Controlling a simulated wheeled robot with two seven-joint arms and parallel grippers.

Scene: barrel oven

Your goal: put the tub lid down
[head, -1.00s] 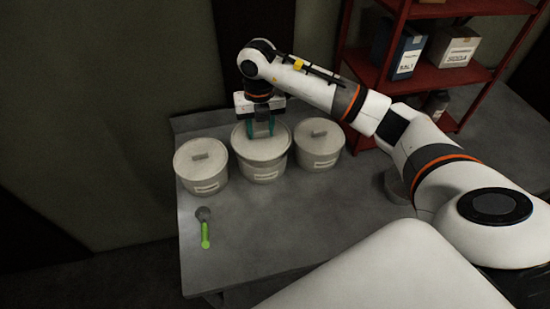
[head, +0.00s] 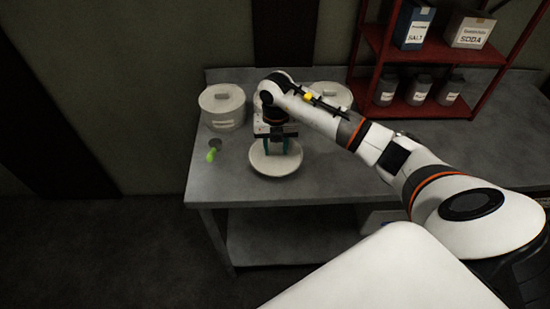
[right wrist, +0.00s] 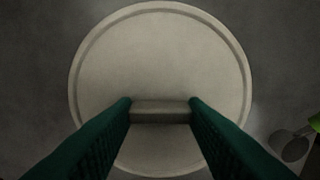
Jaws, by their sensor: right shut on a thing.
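The tub lid (head: 275,163) is a round, pale disc with a raised rim and a block handle. My right gripper (head: 276,146) is over its middle in the head view, near the front part of the table. In the right wrist view the green fingers of the right gripper (right wrist: 160,112) are shut on the handle of the tub lid (right wrist: 160,60). The lid looks level; whether it touches the table top cannot be told. The middle tub is mostly hidden behind my right arm. My left gripper is not in view.
A lidded tub (head: 222,107) stands at the back left and another lidded tub (head: 333,96) at the back right, partly hidden. A green-handled scoop (head: 212,154) lies left of the lid. A red shelf (head: 440,62) holds boxes and jars. The grey table (head: 225,185) has free room at front.

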